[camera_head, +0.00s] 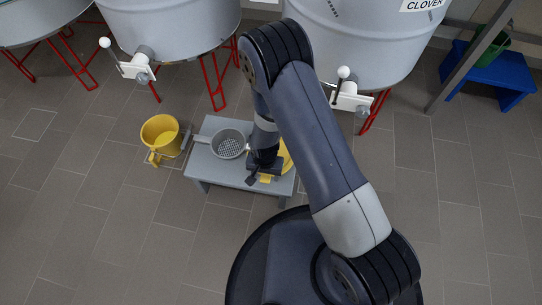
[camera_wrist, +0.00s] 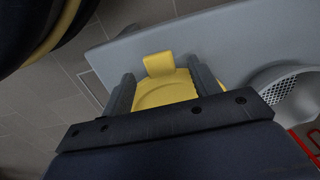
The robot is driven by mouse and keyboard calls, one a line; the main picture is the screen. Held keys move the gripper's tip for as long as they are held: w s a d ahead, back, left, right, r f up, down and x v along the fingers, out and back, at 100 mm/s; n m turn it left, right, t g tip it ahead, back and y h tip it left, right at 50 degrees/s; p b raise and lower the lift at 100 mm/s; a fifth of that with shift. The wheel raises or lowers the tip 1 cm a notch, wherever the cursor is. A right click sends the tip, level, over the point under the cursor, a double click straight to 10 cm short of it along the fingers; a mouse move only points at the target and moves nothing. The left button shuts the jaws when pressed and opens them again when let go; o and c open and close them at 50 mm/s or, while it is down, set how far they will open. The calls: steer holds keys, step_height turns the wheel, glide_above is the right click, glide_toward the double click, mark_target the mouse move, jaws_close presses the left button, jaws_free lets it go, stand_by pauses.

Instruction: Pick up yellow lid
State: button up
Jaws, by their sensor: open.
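The yellow lid (camera_wrist: 168,93) lies on a small grey stool, with its tab (camera_wrist: 159,64) pointing away from my gripper in the wrist view. In the head view the lid (camera_head: 286,158) shows partly beside my arm, which hides much of it. My gripper (camera_wrist: 160,88) is open, with one finger on each side of the lid. I cannot tell whether the fingers touch it. In the head view my gripper (camera_head: 262,178) is over the right part of the stool.
The grey stool (camera_head: 215,170) also bears a strainer (camera_head: 229,144), left of my gripper. A yellow bucket (camera_head: 160,134) stands on the tiled floor left of the stool. Grey tanks (camera_head: 172,22) with white-handled taps stand behind. A blue step stool (camera_head: 490,72) is at the far right.

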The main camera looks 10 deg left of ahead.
step_height(320, 180, down, 2)
steer(key=shift+f, duration=0.1)
steer(key=shift+c, duration=0.6)
steer(key=c, duration=0.9)
steer(key=shift+r, duration=0.2)
steer(key=shift+c, duration=0.2)
